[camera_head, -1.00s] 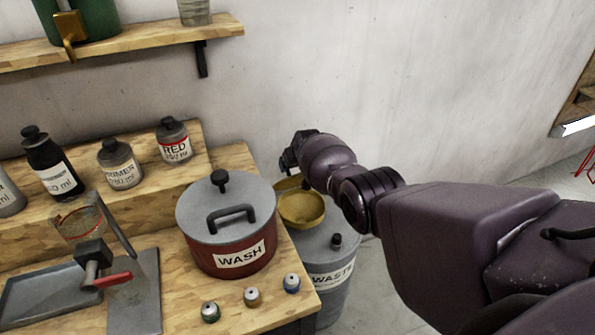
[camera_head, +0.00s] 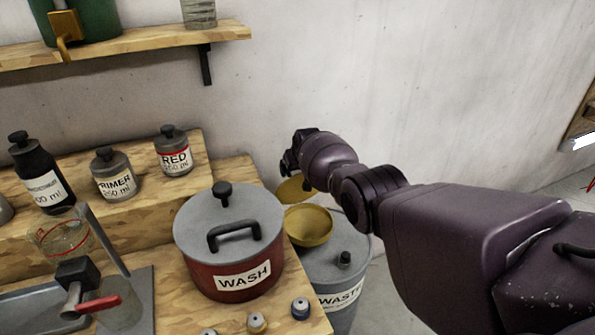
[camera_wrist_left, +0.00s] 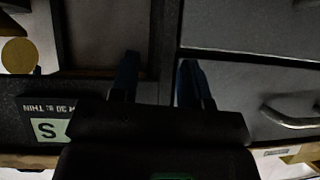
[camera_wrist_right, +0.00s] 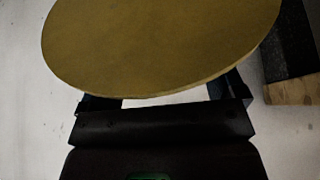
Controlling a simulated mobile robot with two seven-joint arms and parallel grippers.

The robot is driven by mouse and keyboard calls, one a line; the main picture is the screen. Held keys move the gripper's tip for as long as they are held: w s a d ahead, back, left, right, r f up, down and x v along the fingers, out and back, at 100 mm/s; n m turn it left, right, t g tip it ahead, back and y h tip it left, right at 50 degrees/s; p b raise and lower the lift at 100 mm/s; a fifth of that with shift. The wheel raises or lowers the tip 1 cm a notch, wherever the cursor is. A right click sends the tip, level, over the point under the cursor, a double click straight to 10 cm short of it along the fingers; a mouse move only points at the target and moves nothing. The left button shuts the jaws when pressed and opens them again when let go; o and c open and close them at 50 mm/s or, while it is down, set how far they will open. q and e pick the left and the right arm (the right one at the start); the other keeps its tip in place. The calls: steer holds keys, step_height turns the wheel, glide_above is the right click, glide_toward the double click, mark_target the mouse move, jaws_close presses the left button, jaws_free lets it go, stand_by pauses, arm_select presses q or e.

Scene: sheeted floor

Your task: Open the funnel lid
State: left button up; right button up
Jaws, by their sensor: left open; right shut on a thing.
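The brass-yellow funnel (camera_head: 308,226) sits on top of the grey WASTE drum (camera_head: 345,300), beside the worktable, with its bowl uncovered. The round yellow funnel lid (camera_head: 291,190) stands behind the bowl, swung up, partly hidden by my right wrist. My right gripper (camera_head: 290,163) is at the lid, its fingers largely hidden in the head view. In the right wrist view the lid (camera_wrist_right: 160,45) fills the top, its near edge between the fingers of my right gripper (camera_wrist_right: 165,97). My left gripper (camera_wrist_left: 158,72) is open and empty before dark drawer fronts; it is outside the head view.
A red WASH pot (camera_head: 232,270) with a grey lid stands at the table's right end, close to the funnel. Bottles, including RED (camera_head: 173,155), stand on the step behind. A wooden shelf (camera_head: 130,47) hangs above. The wall right of the drum is bare.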

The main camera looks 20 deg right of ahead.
steer(key=shift+w, duration=0.2)
arm_select(q)
steer(key=shift+w+f, duration=0.1)
arm_select(e)
steer(key=shift+r, duration=0.1)
arm_select(q)
steer(key=shift+f, duration=0.1)
arm_select(e)
steer(key=o, duration=1)
steer(key=shift+s+r+p, duration=0.15)
steer(key=shift+r+p, duration=0.3)
steer(key=shift+r, duration=0.05)
steer(key=p+v, duration=0.6)
steer(key=v, duration=0.1)
steer(key=shift+s+r, duration=0.25)
steer(key=shift+r, duration=0.05)
arm_select(q)
step_height(320, 180, up, 9)
steer(key=shift+w+t+p, duration=0.3)
steer(key=shift+w+p, duration=0.15)
arm_select(e)
steer(key=shift+v, duration=1)
